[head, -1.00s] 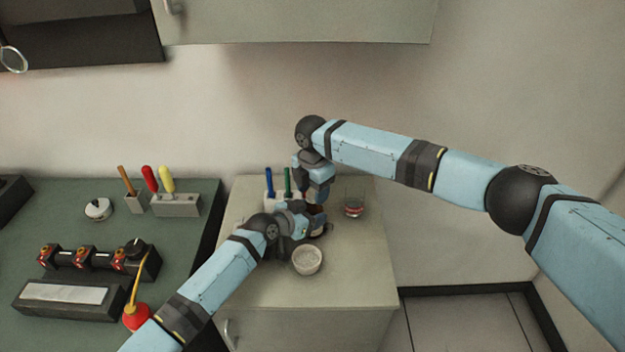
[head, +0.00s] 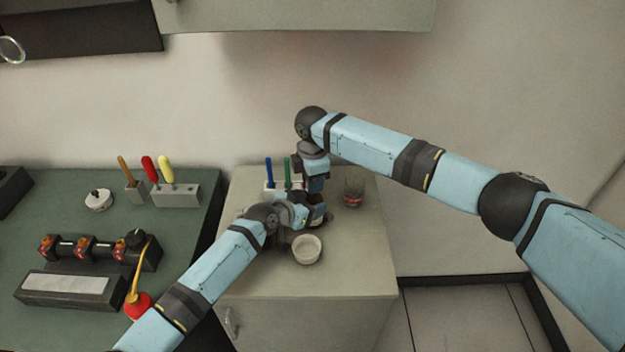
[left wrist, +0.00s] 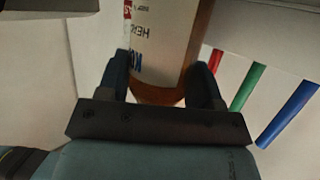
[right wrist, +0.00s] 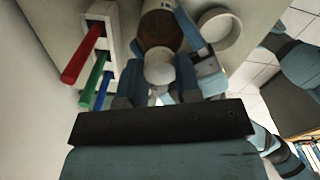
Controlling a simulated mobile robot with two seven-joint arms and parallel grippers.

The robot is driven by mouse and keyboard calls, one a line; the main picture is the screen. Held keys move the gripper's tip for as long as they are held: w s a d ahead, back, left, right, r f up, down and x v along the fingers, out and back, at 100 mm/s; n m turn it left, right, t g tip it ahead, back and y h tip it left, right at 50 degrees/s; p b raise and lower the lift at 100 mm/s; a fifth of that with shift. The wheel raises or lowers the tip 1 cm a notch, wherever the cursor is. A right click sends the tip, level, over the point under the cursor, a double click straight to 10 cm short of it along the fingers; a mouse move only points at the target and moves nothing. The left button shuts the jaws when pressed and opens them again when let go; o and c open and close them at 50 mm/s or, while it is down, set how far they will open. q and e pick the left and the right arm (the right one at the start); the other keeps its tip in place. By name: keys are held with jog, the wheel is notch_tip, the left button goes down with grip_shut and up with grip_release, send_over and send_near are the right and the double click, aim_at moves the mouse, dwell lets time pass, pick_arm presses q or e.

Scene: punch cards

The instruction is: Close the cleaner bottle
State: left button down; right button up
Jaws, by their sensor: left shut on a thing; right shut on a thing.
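The cleaner bottle is amber with a white printed label (left wrist: 160,45), seen close up in the left wrist view. My left gripper (left wrist: 167,88) is shut around its body. In the right wrist view, the bottle's brown shoulder (right wrist: 158,28) shows from above, with a white cap (right wrist: 160,68) over it. My right gripper (right wrist: 157,85) is shut on the cap. I cannot tell whether the cap is seated on the neck. In the head view, my right gripper (head: 316,184) is above my left gripper (head: 308,214), and together they hide most of the bottle.
A white round dish (head: 306,250) stands just in front of the bottle. A glass with red contents (head: 354,190) is to its right. A white rack (head: 277,190) with coloured pens stands behind left. The cabinet top's front is clear (head: 320,282).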

jog(key=m, duration=0.7)
jog(key=shift+s+a, duration=0.1)
jog(key=m, duration=0.4)
jog(key=shift+f+m, duration=0.1)
jog(key=shift+m, duration=0.3)
jog(key=m, duration=0.4)
jog(key=o, duration=1)
jog(key=shift+a, duration=0.1)
jog(key=shift+r, duration=0.2)
